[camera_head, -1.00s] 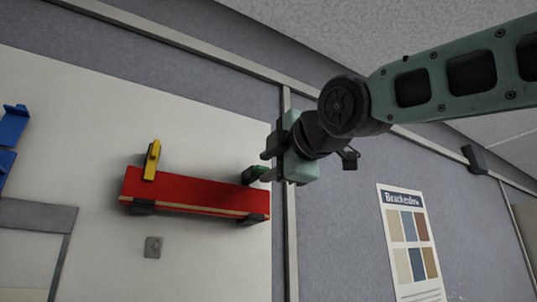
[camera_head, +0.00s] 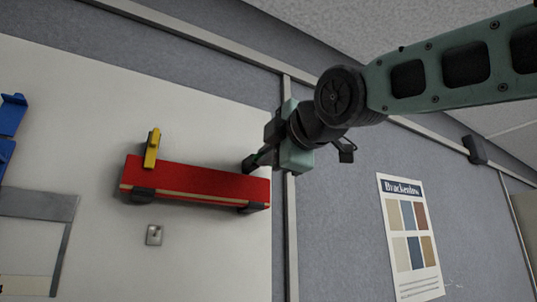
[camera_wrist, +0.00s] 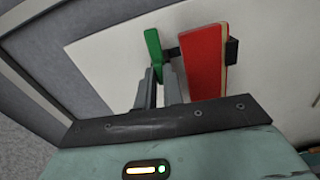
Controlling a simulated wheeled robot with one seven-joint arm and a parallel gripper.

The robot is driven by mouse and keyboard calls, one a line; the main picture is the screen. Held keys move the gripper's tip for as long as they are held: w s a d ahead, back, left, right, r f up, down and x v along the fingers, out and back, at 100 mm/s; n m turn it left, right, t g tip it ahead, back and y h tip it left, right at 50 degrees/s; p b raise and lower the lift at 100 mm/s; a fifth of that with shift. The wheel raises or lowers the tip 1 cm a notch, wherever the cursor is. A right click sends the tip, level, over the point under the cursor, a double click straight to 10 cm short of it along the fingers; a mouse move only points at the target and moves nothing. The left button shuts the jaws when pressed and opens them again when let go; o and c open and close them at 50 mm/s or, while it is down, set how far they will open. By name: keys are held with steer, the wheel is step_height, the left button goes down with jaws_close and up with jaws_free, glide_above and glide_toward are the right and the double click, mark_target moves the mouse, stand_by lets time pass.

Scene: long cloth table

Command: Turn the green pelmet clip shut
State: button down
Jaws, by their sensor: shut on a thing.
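The red pelmet (camera_head: 200,183) is mounted on the white wall panel, and its end shows in the wrist view (camera_wrist: 203,65). The green clip (camera_wrist: 153,50) is beside the pelmet's right end, with a dark mount between them. My gripper (camera_head: 259,161) is at that end, coming from the right. In the wrist view its fingers (camera_wrist: 160,78) are shut on the lower part of the green clip. In the head view the fingers hide nearly all of the clip, so its angle there cannot be told.
A yellow clip (camera_head: 152,148) stands upright at the pelmet's left part. Dark brackets (camera_head: 143,195) support the pelmet from below. A small grey plate (camera_head: 154,235) is on the panel underneath. Blue pieces (camera_head: 11,114) are at the far left. A poster (camera_head: 408,235) hangs at right.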

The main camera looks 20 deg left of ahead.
steer(key=shift+s+a+f+m+b, duration=0.1)
steer(key=shift+m+b, duration=0.55)
steer(key=shift+m, duration=2.2)
steer(key=shift+a+f+m+b, duration=0.15)
steer(key=shift+m+b, duration=0.55)
steer(key=shift+m, duration=2.2)
steer(key=shift+s+d+f+m+b, duration=0.1)
steer(key=shift+m+b, duration=0.55)
steer(key=shift+m, duration=2.2)
steer(key=c, duration=1.5)
jaws_free()
steer(key=b+v, duration=0.8)
steer(key=v, duration=0.9)
steer(key=shift+s, duration=0.2)
